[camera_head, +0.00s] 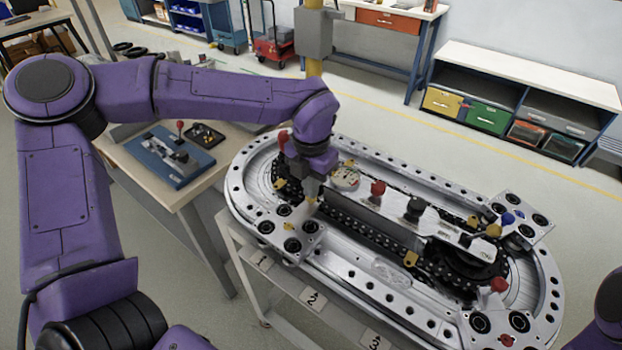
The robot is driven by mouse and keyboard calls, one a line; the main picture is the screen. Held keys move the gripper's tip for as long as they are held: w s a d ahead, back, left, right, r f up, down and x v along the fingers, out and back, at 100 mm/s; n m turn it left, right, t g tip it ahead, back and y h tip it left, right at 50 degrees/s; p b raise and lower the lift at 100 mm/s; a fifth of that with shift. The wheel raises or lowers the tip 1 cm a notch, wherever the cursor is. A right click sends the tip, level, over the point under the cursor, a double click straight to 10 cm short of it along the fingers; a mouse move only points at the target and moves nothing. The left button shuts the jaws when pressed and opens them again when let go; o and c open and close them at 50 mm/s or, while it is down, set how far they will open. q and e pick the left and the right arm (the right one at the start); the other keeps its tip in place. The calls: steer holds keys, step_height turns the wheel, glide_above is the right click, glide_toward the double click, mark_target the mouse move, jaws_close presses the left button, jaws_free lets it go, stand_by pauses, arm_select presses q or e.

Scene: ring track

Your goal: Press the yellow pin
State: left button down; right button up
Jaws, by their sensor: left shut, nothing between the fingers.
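The ring track (400,300) is a silver oval with a black chain and a central bar. My left gripper (311,195) is shut and empty, pointing down over a plate (285,235) with black-ringed holes at the track's left end. A small yellowish piece is partly hidden around its fingertips; I cannot tell whether this is the yellow pin or whether the fingers touch it. A yellow round knob (493,230) stands at the right end of the central bar, well away from this gripper. My right gripper is out of view.
Red (378,188) and black (414,208) knobs stand up along the central bar. A blue knob (508,218) is on the right plate. A side table (190,185) with a blue fixture stands left. A yellow post (314,60) rises behind the track.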

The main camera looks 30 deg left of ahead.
arm_select(q)
step_height(320, 180, up, 4)
steer(key=p, duration=0.4)
steer(key=shift+r+p, duration=0.25)
steer(key=shift+p, duration=0.05)
step_height(320, 180, up, 10)
steer(key=b, duration=0.2)
steer(key=shift+f, duration=0.25)
